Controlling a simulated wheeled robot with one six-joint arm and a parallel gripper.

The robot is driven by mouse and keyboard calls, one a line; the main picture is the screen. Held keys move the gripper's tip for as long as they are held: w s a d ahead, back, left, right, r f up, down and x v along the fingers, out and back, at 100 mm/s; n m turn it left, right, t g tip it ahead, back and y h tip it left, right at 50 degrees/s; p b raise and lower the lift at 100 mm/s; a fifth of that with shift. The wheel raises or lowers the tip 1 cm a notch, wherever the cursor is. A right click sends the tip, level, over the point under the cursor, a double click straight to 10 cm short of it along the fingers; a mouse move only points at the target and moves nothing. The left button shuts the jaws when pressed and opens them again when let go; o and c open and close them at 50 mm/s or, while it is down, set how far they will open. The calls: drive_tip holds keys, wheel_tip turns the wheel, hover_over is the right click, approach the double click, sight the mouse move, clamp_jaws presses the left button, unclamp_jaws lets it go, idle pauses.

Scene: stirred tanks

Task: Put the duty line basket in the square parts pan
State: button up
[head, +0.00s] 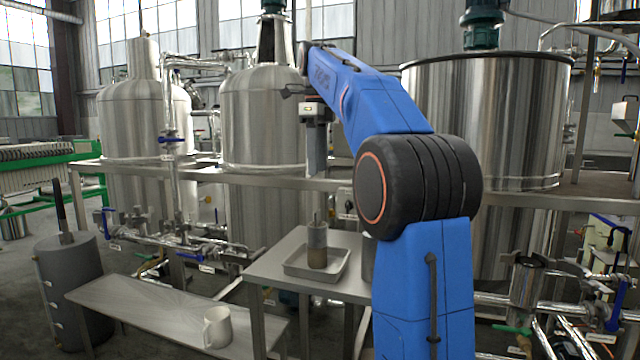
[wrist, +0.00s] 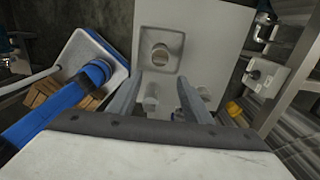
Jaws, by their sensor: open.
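The square parts pan (head: 291,268) is a shallow grey tray on the small metal table; it also shows in the wrist view (wrist: 143,62). A short upright cylinder, which looks like the duty line basket (head: 317,246), stands inside the pan, grey above and brownish below, with a thin stem on top. In the wrist view the basket (wrist: 160,54) shows as a round open top within the pan walls. My gripper (head: 317,173) is above the table, clear of the basket. In the wrist view its two fingers (wrist: 158,80) are apart and nothing is held between them.
Another grey cylinder (head: 368,262) stands on the table, partly hidden by my arm. A white mug (head: 217,327) sits on the low bench (head: 165,312) at left. Large steel tanks (head: 262,115) and a metal platform edge (head: 240,178) stand behind the table.

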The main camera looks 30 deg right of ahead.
drive_tip(key=s+a+f+n+t, duration=0.2)
drive_tip(key=s+a+f+n, duration=0.9)
drive_tip(key=s+f+n, duration=0.35)
drive_tip(key=s+a+f+n+t, duration=0.1)
drive_tip(key=s+a+f+n, duration=0.1)
drive_tip(key=s+f+n, duration=0.5)
drive_tip(key=s+a+f+n+t, duration=0.1)
drive_tip(key=s+a+f+n, duration=0.2)
drive_tip(key=s+f+n, duration=0.4)
wheel_tip(320, 180, down, 9)
drive_tip(key=shift+s+a+r+t, duration=0.1)
drive_tip(key=shift+s+a+t, duration=0.25)
drive_tip(key=shift+s, duration=0.8)
drive_tip(key=shift+c, duration=0.4)
